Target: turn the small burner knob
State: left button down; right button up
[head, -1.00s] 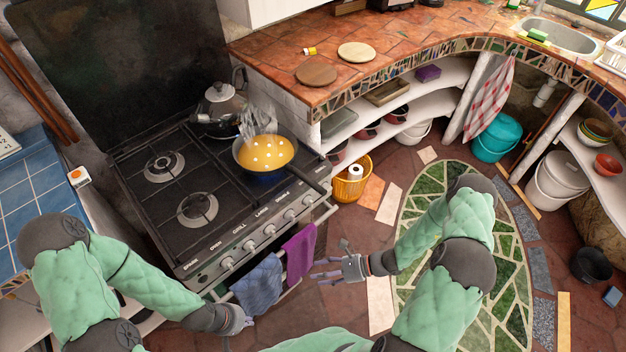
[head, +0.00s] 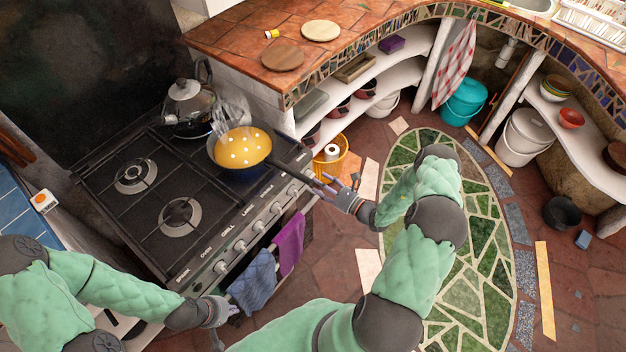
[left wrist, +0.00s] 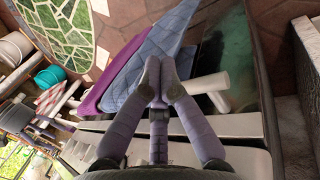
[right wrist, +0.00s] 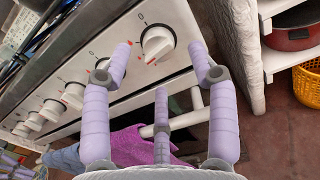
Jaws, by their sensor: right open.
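The small burner knob (right wrist: 157,43) is a white knob at the right end of the stove's front panel, and it also shows in the head view (head: 293,191). My right gripper (right wrist: 160,62) is open and empty. Its fingers point at the panel, with the knob ahead, between the fingertips in the picture; I see no contact. In the head view my right gripper (head: 325,187) is just right of the panel's end. My left gripper (head: 224,311) is low at the stove's front, left of the blue towel. Its fingertips (left wrist: 159,78) are together with nothing visible between them.
More knobs (right wrist: 72,95) line the panel. Blue (head: 252,280) and purple (head: 290,243) towels hang on the oven rail. A yellow basket (head: 348,163) stands right of the stove.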

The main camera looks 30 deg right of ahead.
aim_at(309, 176)
jog(key=shift+x, duration=1.8)
jog(key=c, duration=1.1)
